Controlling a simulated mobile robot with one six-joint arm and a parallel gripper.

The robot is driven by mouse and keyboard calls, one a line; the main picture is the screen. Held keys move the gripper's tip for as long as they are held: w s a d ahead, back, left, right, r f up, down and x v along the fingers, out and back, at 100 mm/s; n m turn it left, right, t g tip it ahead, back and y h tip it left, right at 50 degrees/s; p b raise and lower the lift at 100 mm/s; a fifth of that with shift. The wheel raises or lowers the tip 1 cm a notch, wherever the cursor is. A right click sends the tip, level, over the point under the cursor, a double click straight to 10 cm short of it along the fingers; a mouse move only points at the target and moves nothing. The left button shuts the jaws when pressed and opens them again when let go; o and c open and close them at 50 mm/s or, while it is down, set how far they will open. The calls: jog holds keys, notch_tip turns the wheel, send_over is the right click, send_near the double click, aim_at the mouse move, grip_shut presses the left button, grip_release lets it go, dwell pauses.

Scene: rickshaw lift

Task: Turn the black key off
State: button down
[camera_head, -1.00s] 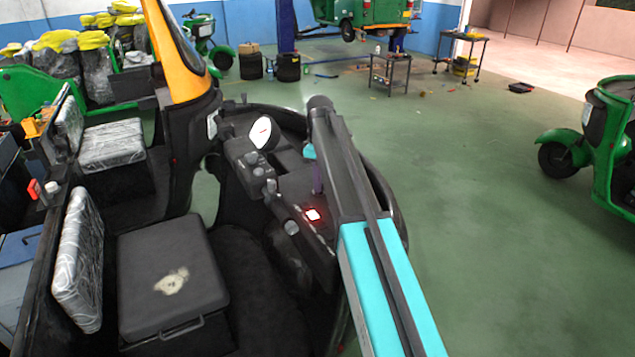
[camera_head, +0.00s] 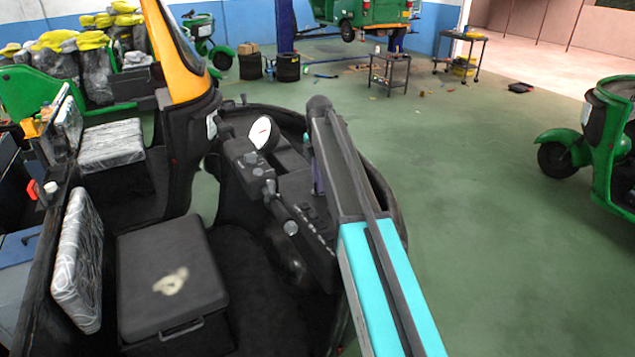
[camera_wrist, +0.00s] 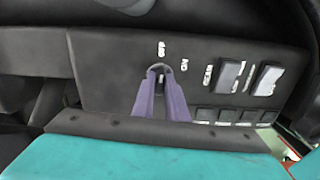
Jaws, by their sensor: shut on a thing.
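The black key (camera_wrist: 160,75) sits in the dark dashboard panel (camera_wrist: 100,75) in the wrist view. Its small visible part is upright, in line with the OFF label above it; the ON label is up to its right. My gripper (camera_wrist: 159,69) has purple fingers shut on the key, hiding most of it. In the head view my arm reaches over the dashboard (camera_head: 300,200) and hides the key. No red light shows on the panel there.
Rocker switches (camera_wrist: 228,76) and a row of small buttons lie right of the key. The handlebar (camera_head: 282,208) and the box-like driver's seat (camera_head: 165,260) are left of my arm. Open green floor (camera_head: 480,220) lies to the right.

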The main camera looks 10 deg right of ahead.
jog(key=shift+s+a+f+n, duration=0.1)
jog(key=shift+s+f+n, duration=0.05)
jog(key=shift+n, duration=0.35)
jog(key=c, duration=1.8)
grip_release()
jog(key=shift+o, duration=0.2)
jog(key=shift+r, duration=0.8)
notch_tip(320, 180, up, 12)
jog(key=b, duration=0.3)
jog(key=shift+r+b, duration=0.2)
jog(key=shift+b, duration=0.1)
